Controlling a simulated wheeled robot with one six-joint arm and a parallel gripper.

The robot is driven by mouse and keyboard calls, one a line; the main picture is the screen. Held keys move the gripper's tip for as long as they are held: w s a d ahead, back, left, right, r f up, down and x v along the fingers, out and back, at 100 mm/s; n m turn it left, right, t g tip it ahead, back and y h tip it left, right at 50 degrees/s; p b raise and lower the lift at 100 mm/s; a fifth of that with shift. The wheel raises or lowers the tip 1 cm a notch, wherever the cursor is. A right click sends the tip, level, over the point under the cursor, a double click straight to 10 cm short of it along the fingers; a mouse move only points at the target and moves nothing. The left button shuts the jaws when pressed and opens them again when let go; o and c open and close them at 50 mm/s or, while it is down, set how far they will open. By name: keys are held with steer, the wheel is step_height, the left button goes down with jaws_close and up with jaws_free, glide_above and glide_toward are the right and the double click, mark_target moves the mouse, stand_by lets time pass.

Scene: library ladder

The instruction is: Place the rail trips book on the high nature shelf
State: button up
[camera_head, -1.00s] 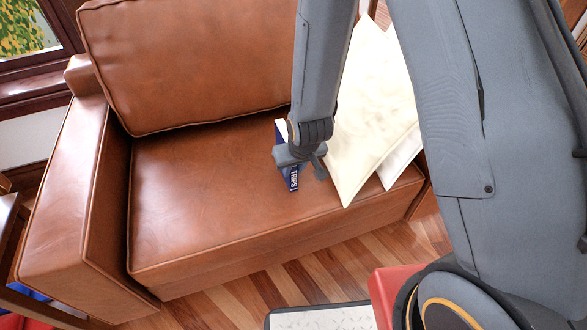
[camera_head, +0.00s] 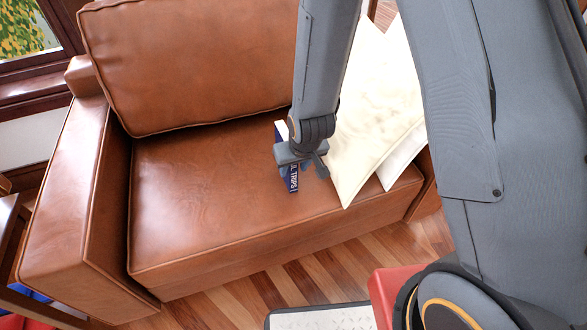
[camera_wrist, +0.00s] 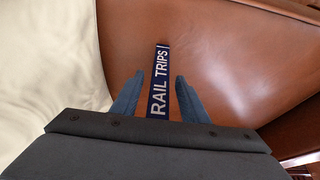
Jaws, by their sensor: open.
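The rail trips book (camera_head: 292,182) is dark blue with white spine lettering. It is on the brown leather sofa seat, beside the cream cushions. In the wrist view its spine, reading "RAIL TRIPS" (camera_wrist: 159,82), faces the camera and lies between the two fingers. My gripper (camera_head: 303,169) is open right at the book, with one finger (camera_wrist: 127,98) on each side and a small gap showing to each. My gripper hides part of the book in the head view. I cannot see the nature shelf.
Cream cushions (camera_head: 372,110) lean on the sofa right beside my gripper. The sofa's backrest (camera_head: 185,60) rises behind and its armrest (camera_head: 75,210) stands at the left. A patterned pale mat (camera_head: 320,319) and wooden floor (camera_head: 300,280) are in front.

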steer(key=s+d+r+m+g+p, duration=0.1)
steer(key=s+d+r, duration=0.4)
steer(key=s+r, duration=0.5)
steer(key=s+d+r+m+g, duration=0.1)
steer(key=s+d+r+g, duration=0.2)
steer(key=s+r, duration=0.6)
step_height(320, 180, up, 7)
steer(key=shift+s+d+f+h+p, duration=0.15)
steer(key=shift+s+d+h+p, duration=0.25)
steer(key=shift+d, duration=0.6)
steer(key=shift+w, duration=0.1)
